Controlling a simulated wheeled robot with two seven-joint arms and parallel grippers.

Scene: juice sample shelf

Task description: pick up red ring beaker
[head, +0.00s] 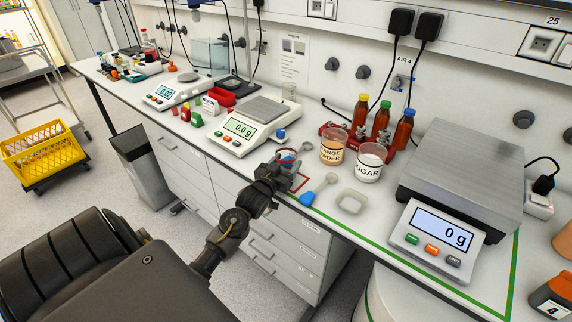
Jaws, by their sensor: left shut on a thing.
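The red ring beaker (287,155) is at the bench's front edge, left of the orange powder jar. Only a small part of its clear wall and red band shows behind my left gripper (282,167). My left gripper is shut on the beaker, and its jaws hide most of it. I cannot tell whether the beaker touches the bench. My right gripper is out of view.
An orange powder jar (333,147) and a sugar jar (369,163) stand close on the right. A white balance (241,128) stands left, a large scale (462,178) right.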

